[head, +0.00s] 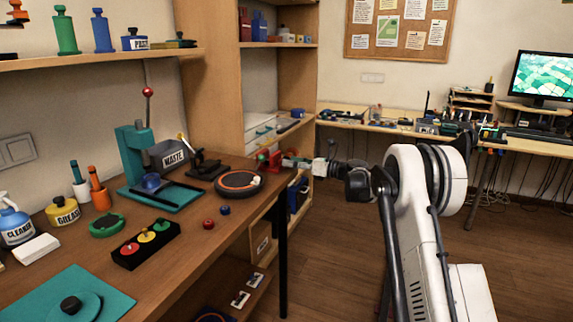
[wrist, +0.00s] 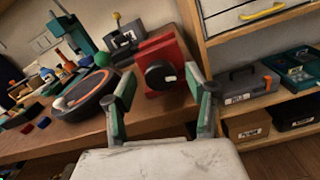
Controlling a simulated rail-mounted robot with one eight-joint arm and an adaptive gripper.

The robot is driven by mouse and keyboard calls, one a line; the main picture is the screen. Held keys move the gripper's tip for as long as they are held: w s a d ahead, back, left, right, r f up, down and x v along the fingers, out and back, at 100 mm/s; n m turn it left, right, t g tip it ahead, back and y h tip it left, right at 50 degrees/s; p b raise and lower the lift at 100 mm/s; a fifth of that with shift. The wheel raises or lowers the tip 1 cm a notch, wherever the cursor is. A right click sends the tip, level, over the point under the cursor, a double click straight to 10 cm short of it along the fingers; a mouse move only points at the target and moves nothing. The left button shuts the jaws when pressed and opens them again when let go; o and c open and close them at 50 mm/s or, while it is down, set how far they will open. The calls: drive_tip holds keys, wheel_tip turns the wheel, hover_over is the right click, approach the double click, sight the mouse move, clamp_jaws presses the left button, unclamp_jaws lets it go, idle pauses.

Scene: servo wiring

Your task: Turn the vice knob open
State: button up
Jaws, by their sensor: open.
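The red vice (wrist: 172,52) stands at the edge of the wooden bench, and its round black knob (wrist: 160,75) with a small pale mark faces the wrist camera. In the head view the vice (head: 274,160) is small and partly covered by my gripper (head: 291,162). My gripper (wrist: 160,82) is open and empty. In the wrist view its green-padded fingers stand on either side of the knob, with gaps between them and it. I cannot tell whether the fingertips have reached the knob's depth.
A round black and orange pad (head: 238,183) lies on the bench beside the vice. A teal press (head: 131,150) and a WASTE bin (head: 169,155) stand further left. Shelves with cases (wrist: 250,82) are right of the vice in the wrist view.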

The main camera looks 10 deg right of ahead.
drive_tip(key=shift+x, duration=1.2)
drive_tip(key=shift+c, duration=0.4)
drive_tip(key=c, duration=1.1)
